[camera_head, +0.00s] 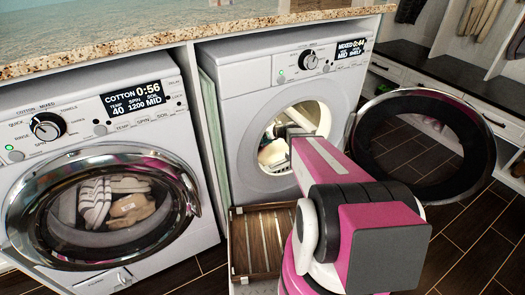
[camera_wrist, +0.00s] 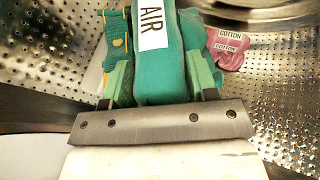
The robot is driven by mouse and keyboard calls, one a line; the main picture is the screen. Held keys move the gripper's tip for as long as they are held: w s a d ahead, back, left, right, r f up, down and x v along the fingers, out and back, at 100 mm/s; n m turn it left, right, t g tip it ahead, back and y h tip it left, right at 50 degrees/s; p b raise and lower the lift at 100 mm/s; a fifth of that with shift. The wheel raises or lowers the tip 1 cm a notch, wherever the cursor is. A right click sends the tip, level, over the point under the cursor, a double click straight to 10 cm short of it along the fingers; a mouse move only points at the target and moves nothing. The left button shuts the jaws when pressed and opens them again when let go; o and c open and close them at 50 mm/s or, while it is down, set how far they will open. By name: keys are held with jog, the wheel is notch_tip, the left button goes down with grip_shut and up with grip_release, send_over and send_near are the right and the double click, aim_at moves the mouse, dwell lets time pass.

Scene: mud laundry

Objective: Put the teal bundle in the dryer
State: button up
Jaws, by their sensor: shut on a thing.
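The dryer (camera_head: 245,125) stands right of the washer, its round door (camera_head: 482,150) swung open to the right. My arm reaches into its opening. In the wrist view, my gripper (camera_wrist: 158,82) is shut on the teal bundle (camera_wrist: 168,72), which carries a white label reading AIR. The bundle is inside the perforated metal drum (camera_wrist: 285,85). I cannot tell whether it touches the drum wall.
A green cloth with orange marks (camera_wrist: 117,45) and a pink bundle labelled COTTON (camera_wrist: 228,50) lie in the drum. The washer (camera_head: 25,120) has its door shut on laundry. A wooden slatted tray (camera_head: 258,240) sticks out below the dryer. Dark floor is clear at the lower right.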

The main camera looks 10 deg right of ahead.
jog(key=shift+w+d+f, duration=0.1)
jog(key=shift+w+f, duration=0.1)
jog(key=shift+w, duration=0.1)
jog(key=w+d+f, duration=0.7)
jog(key=w+f, duration=0.1)
jog(key=f, duration=0.2)
jog(key=shift+w+f, duration=0.15)
jog(key=shift+f, duration=0.15)
jog(key=shift+d+f, duration=0.1)
jog(key=shift+f, duration=0.5)
jog(key=o, duration=1)
jog(key=shift+r, duration=0.1)
